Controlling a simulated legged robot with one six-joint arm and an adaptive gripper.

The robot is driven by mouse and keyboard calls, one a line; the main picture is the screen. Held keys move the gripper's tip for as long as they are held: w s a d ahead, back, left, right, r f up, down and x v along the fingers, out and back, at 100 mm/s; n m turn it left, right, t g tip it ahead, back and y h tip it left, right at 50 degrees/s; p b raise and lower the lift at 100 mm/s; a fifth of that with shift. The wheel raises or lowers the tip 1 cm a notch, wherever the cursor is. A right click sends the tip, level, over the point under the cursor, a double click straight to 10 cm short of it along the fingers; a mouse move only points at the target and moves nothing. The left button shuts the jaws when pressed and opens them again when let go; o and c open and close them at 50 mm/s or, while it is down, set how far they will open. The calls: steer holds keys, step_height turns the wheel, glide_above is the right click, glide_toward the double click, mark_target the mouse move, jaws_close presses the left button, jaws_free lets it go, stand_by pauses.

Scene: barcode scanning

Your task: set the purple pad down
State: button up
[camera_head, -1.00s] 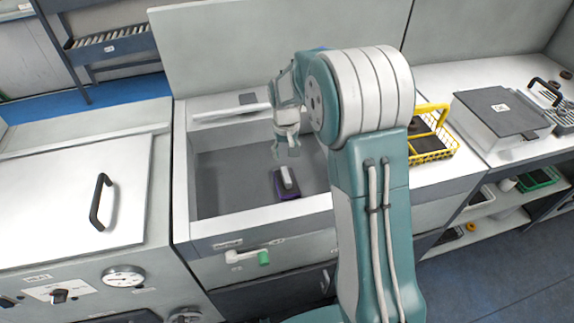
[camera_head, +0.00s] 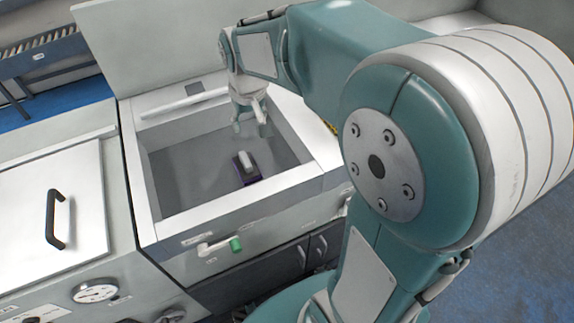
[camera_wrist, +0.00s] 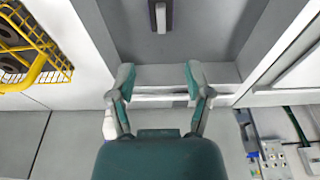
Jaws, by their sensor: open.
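The purple pad (camera_head: 247,169) is dark with a purple edge and a pale grey handle on top. It lies on the floor of the grey sink-like basin (camera_head: 185,175), right of the basin's middle. It also shows at the top of the wrist view (camera_wrist: 152,14), partly cut off by the frame edge. My gripper (camera_head: 251,128) is open and empty, above and behind the pad and apart from it. In the wrist view the two teal-padded fingers (camera_wrist: 158,78) are spread with nothing between them.
A closed white lid with a black handle (camera_head: 55,220) is left of the basin. A green-tipped lever (camera_head: 235,244) sticks out at the front. A yellow wire basket (camera_wrist: 35,50) shows in the wrist view. The basin floor around the pad is clear.

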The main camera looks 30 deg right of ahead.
steer(key=s+r+t, duration=0.1)
steer(key=s+r, duration=0.1)
steer(key=s, duration=0.6)
steer(key=s+r+t, duration=0.2)
steer(key=s, duration=0.6)
steer(key=shift+s, duration=0.4)
steer(key=shift+s+r, duration=0.25)
steer(key=shift+s, duration=0.65)
steer(key=shift+c, duration=0.6)
steer(key=shift+s, duration=0.1)
